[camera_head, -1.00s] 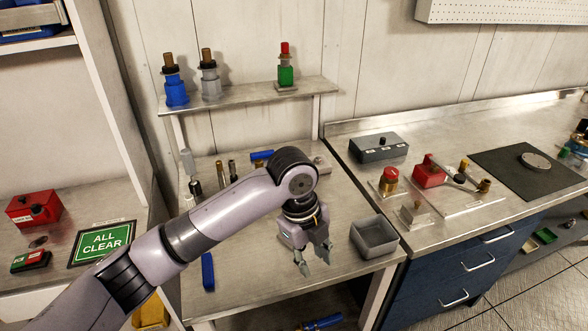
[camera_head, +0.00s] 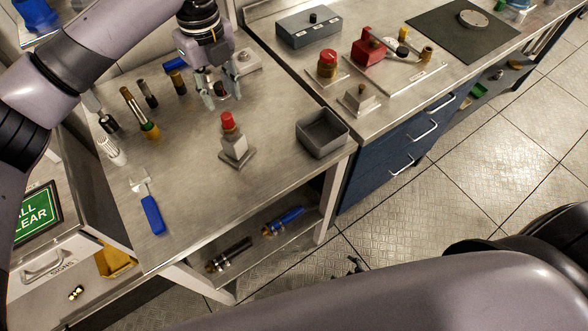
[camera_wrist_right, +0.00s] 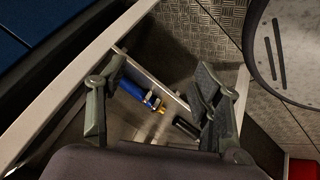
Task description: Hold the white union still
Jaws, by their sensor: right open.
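A pale block with a red cap (camera_head: 234,147), which looks like the white union, stands upright on a small plate on the steel table (camera_head: 275,120). My left gripper (camera_head: 222,98) hangs behind it, fingers pointing down and spread, apart from the block. Nothing shows clamped in it; a dark knob shows behind its fingers. My right gripper (camera_wrist_right: 155,105) is open and empty in the right wrist view, over the lower shelf area. In the head view only small dark tips, probably its fingers (camera_head: 355,265), show above my right arm, off the table's front.
A grey open bin (camera_head: 323,132) stands right of the block. The lower shelf holds a blue cylinder (camera_head: 284,220), also in the wrist view (camera_wrist_right: 140,92), and a dark one (camera_head: 229,254).

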